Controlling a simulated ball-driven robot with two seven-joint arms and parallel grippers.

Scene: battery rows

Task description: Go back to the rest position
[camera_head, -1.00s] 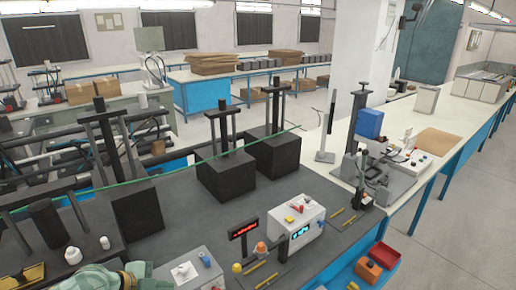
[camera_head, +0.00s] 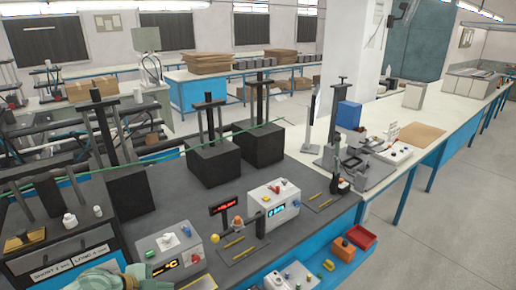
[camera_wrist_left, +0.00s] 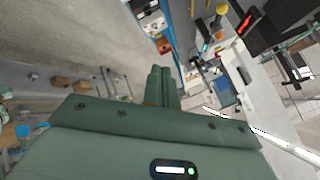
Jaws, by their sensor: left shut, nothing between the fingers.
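My left gripper (camera_wrist_left: 161,88) shows in the left wrist view as two green fingers pressed together with nothing between them. It is clear of the bench and touches nothing visible. In the head view, part of my green left arm (camera_head: 112,281) shows at the bottom left edge, and its fingertips are not clearly visible there. My right gripper is not in view.
A dark-topped workbench (camera_head: 170,218) holds black blocks with posts (camera_head: 213,163), a white control box (camera_head: 273,200) and a grey box with a lit display (camera_head: 176,252). The floor (camera_head: 430,240) at right is open.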

